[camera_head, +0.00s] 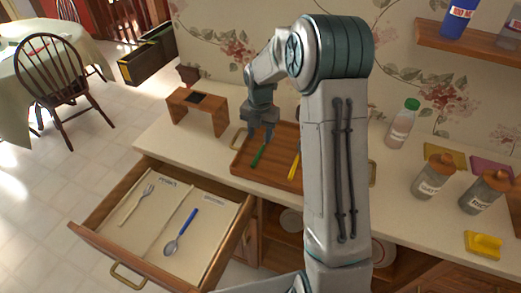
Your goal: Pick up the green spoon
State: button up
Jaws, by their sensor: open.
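The green utensil (259,155) lies in a brown wooden tray (248,172) on the counter. Only its green handle shows clearly; its far end is hidden by my gripper. My gripper (259,139) is open and points down just above the far end of the green handle. Whether it touches the handle cannot be told from this view. A yellow-handled utensil (294,166) lies to the right in the same tray, partly hidden by my arm.
An open drawer (148,256) below the counter holds a fork (136,205) and a blue-handled spoon (181,231). A small wooden stand (197,111) is left of the tray. Bottle (402,123) and jars (434,176) stand right of my arm.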

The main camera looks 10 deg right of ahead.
aim_at(260, 151)
jog(key=shift+s+a+f+p, duration=0.15)
jog(key=shift+f+p, duration=0.15)
jog(key=shift+f, duration=0.7)
jog(key=shift+s+d+f+p, duration=0.1)
jog(key=shift+f+p, duration=0.15)
jog(key=shift+f, duration=0.75)
jog(key=shift+s+a+f+p, duration=0.15)
jog(key=shift+f+p, duration=0.15)
jog(key=shift+f, duration=0.7)
grip_shut()
